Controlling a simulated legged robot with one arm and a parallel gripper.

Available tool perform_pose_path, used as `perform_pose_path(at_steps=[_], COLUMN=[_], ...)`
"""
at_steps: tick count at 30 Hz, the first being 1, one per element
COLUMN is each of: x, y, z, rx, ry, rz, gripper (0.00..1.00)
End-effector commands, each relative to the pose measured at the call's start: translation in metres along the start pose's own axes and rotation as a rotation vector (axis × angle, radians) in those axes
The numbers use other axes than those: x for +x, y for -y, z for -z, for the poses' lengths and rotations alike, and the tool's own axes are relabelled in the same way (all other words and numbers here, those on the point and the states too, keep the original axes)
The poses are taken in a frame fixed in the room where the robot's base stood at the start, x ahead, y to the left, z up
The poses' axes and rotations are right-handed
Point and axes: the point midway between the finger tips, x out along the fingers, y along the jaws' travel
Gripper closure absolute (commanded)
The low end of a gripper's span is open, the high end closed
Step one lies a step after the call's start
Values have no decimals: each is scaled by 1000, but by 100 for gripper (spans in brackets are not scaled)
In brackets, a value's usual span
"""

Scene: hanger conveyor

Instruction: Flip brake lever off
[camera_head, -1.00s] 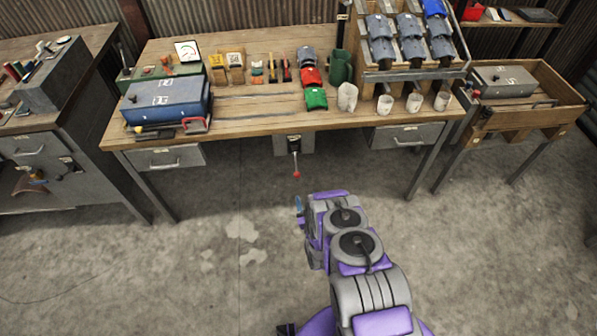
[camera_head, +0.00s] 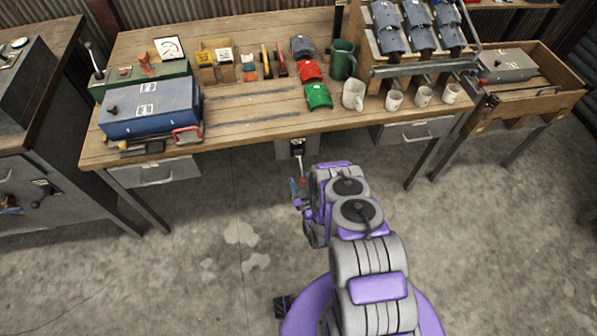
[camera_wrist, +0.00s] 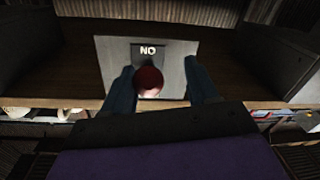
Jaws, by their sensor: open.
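The brake lever (camera_head: 302,181) has a red knob and hangs from a grey plate (camera_head: 297,147) under the front edge of the workbench. In the wrist view the red knob (camera_wrist: 149,81) appears between my two bluish fingers, closer to the left one. Pale letters reading "NO" in this view show on a dark patch of the plate (camera_wrist: 172,52) behind it. My gripper (camera_wrist: 158,68) is open, with the fingers apart on either side of the knob. I cannot tell whether either finger touches it. In the head view the gripper (camera_head: 297,188) is partly hidden by my arm.
The concrete floor in front is clear.

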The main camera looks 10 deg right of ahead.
Motion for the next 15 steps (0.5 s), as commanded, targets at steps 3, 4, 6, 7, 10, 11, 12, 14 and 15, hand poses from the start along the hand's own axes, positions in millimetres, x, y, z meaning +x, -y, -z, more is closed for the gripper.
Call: perform_pose_path(at_steps=[3, 4, 6, 7, 10, 11, 12, 14, 15], x=[-2, -2, -2, -2, -2, -2, -2, -2, -2], y=[-4, -5, -8, -8, -8, -8, -6, -4, -4], z=[-1, -1, -2, -2, -3, -2, -2, -2, -2], rx=[8, 10, 14, 16, 16, 14, 12, 9, 7], ry=[0, 0, 0, 0, 0, 1, 1, 1, 2], rz=[-1, -1, -1, -2, -1, -1, -1, 0, 0], gripper=[42, 42, 42, 42, 42, 42, 42, 45, 49])
